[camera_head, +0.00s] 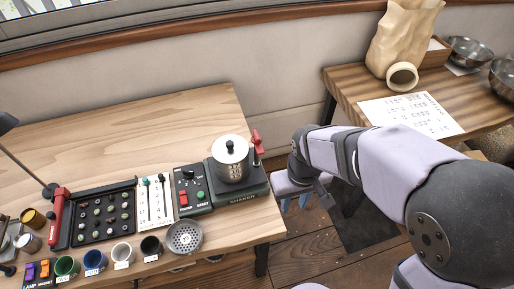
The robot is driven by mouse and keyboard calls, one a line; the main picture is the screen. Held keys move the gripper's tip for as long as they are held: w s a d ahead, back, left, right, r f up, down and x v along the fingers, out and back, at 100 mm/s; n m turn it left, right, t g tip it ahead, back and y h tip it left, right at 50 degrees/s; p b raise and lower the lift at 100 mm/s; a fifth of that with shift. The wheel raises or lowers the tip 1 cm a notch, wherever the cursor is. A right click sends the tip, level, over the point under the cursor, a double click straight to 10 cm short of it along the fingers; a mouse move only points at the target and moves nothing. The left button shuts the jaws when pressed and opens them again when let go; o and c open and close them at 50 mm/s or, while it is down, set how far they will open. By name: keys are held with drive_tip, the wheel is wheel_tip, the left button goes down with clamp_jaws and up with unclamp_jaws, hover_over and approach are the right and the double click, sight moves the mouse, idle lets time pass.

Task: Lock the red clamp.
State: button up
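The red clamp (257,141) stands upright at the back right of the shaker (241,191), a dark base labelled SHAKER. A metal canister (231,166) with a white lid and black knob sits on the shaker, just left of the clamp. My gripper (295,202) is to the right of the table's edge, lower in the picture than the clamp and apart from it. It points down over the floor.
A control box (192,190) with red and green buttons stands left of the shaker. A bead tray (103,214), a red-handled tool (59,215), several cups and a round strainer (185,237) fill the table's front. A second table (350,82) holds a paper bag (402,35) and bowls.

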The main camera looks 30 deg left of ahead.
drive_tip(key=w+a+r+n+t+y, duration=0.15)
drive_tip(key=w+a, duration=0.25)
drive_tip(key=a, duration=0.6)
drive_tip(key=m+t+y, duration=0.1)
drive_tip(key=y, duration=0.1)
approach(256, 134)
drive_tip(key=shift+h, duration=0.25)
drive_tip(key=shift+p+x, duration=0.55)
drive_tip(key=shift+x, duration=3.45)
drive_tip(key=shift+a, duration=0.15)
drive_tip(key=shift+r, duration=0.1)
clamp_jaws()
